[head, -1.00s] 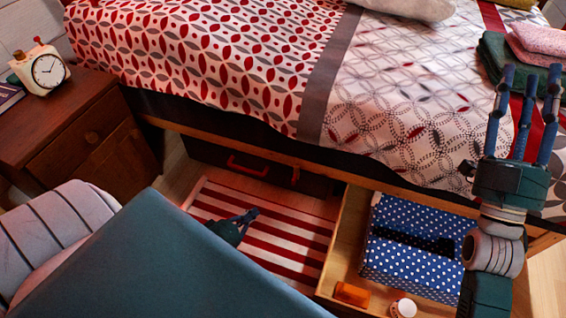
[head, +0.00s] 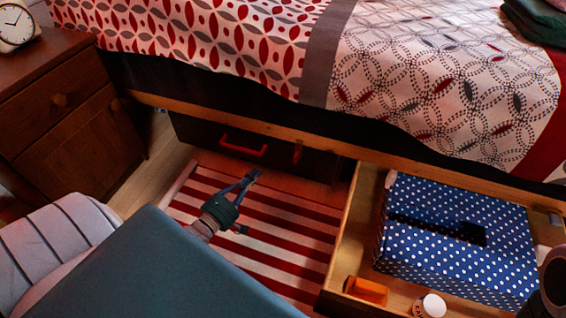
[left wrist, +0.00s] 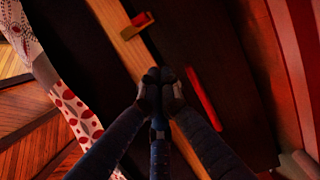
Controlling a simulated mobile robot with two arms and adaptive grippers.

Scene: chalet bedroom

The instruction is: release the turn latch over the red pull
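A dark drawer front (head: 200,137) under the bed carries a red pull (head: 243,147); the pull also shows in the left wrist view (left wrist: 205,98). A small wooden turn latch (head: 297,153) sits to the right of the pull, at the lower edge of the bed rail. In the left wrist view the latch (left wrist: 132,27) lies across the rail's edge towards the dark front. My left gripper (head: 250,178) is in front of and below the pull, apart from pull and latch. Its fingertips (left wrist: 160,75) are together, with nothing visible between them. My right gripper is out of view.
An open wooden drawer (head: 345,240) on the right holds a blue dotted box (head: 450,265), an orange item (head: 366,291) and a white round container (head: 430,306). A striped rug (head: 270,246) covers the floor before the dark drawer. A nightstand (head: 75,140) stands left.

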